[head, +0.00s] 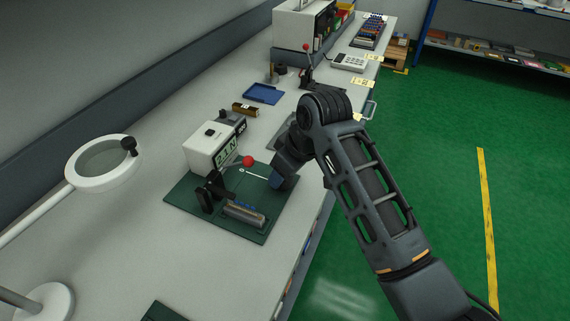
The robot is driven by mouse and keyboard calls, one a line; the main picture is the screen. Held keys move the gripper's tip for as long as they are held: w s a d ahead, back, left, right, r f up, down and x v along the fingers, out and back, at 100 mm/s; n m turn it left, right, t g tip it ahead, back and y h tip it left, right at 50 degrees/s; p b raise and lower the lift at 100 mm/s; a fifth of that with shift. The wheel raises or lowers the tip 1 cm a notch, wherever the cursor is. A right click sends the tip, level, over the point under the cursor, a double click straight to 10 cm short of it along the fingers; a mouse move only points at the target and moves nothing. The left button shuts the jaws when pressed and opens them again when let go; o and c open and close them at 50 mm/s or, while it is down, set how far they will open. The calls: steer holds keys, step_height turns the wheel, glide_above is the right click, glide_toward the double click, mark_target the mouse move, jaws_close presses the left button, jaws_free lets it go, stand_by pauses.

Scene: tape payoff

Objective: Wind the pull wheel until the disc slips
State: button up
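On the bench stands a tape rig on a dark green base plate (183,197). It has a white box with a lit display reading about 2.1 N (226,153). A black upright part (212,192), perhaps the pull wheel's mount, stands before it. A red knob (248,161) sits beside the display, seemingly on a crank. A grey roller (244,214) lies at the plate's front. I cannot make out the disc clearly. My gripper (279,182) is low over the plate's right side, right of the red knob and apart from it. Its fingers are mostly hidden by my wrist.
A white ring magnifier lamp (75,171) reaches in at the left. Behind the rig are a small brown-gold box (245,110), a blue tray (263,94) and a keypad device (349,62). The bench is clear to the left of the plate.

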stand_by(0.4)
steer(key=o, duration=1)
steer(key=shift+b+v, duration=0.4)
steer(key=shift+v, duration=3.5)
steer(key=shift+s, duration=0.1)
